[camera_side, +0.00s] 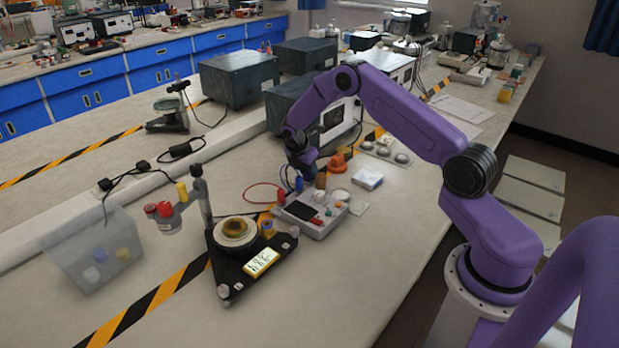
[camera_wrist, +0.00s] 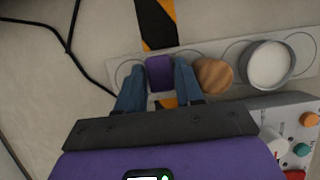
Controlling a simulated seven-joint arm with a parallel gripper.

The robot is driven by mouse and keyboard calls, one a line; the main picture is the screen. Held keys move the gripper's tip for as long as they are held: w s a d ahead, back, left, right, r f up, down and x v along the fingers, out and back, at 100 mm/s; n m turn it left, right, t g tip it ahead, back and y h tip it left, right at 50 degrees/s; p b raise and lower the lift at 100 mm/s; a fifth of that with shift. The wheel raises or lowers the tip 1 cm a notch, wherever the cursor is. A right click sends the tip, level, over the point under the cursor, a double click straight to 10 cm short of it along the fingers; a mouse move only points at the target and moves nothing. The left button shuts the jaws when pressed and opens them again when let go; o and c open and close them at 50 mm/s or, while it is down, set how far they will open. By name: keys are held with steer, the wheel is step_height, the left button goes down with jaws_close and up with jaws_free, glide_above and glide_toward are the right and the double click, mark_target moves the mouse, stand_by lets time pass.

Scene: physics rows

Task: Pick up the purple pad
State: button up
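The purple pad (camera_wrist: 160,72) shows in the wrist view between the two blue fingers of my gripper (camera_wrist: 160,84). One finger stands close on each side of it, and any gap is too small to judge. The pad sits in line with a strip of round-marked places. In the side view my gripper (camera_side: 299,184) points down at the far left end of the instrument box. The pad cannot be made out there, and the fingers are partly hidden by the arm and nearby items.
A wooden disc (camera_wrist: 213,74) is just right of the right finger, with a white-filled metal dish (camera_wrist: 266,64) further right. An instrument box (camera_side: 312,213) with knobs is close by. A black triangular stand (camera_side: 255,262) and a clear bin (camera_side: 95,248) stand left.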

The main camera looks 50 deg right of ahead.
jaws_close()
steer(key=shift+r, duration=0.15)
steer(key=shift+r, duration=0.55)
step_height(320, 180, up, 2)
steer(key=shift+r, duration=0.1)
steer(key=s+r, duration=0.1)
steer(key=r, duration=0.1)
steer(key=s+a+r, duration=0.1)
steer(key=s, duration=0.1)
steer(key=s+r, duration=0.1)
steer(key=r, duration=0.1)
steer(key=shift+s+a+r, duration=0.3)
steer(key=s+a+r, duration=0.3)
steer(key=s+r, duration=0.1)
steer(key=s, duration=0.4)
steer(key=shift+s, duration=0.35)
